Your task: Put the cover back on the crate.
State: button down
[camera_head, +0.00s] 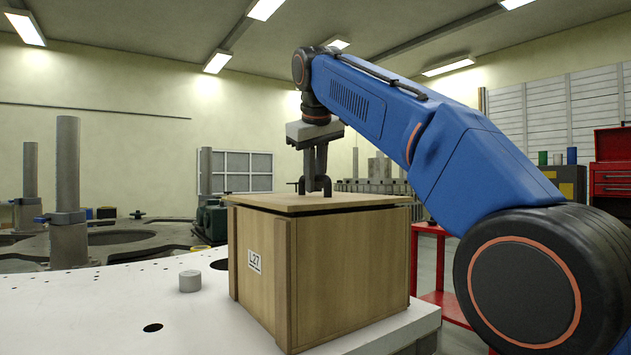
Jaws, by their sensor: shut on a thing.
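The wooden crate (262,267) stands upright on the white plate, with an "L27" label on its left face. The flat wooden cover (352,200) is on top of the crate and seems to lie level across its opening. A dark handle (301,186) stands up from the middle of the cover. My gripper (316,188) points straight down above the cover, with its fingers shut on the handle. The cover's far edge and the inside of the crate are hidden.
The plate has several dark holes. A red table (437,290) stands behind the crate at right. The plate's left part is mostly clear.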

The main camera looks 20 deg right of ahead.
jog(key=shift+f, duration=0.3)
jog(key=c, duration=1.7)
grip_release()
jog(key=shift+f, duration=0.15)
jog(key=shift+s+r, duration=0.15)
jog(key=shift+r, duration=0.2)
jog(key=v, duration=1.1)
jog(key=shift+s+r, duration=0.1)
jog(key=shift+r, duration=0.15)
jog(key=shift+s+a, duration=0.1)
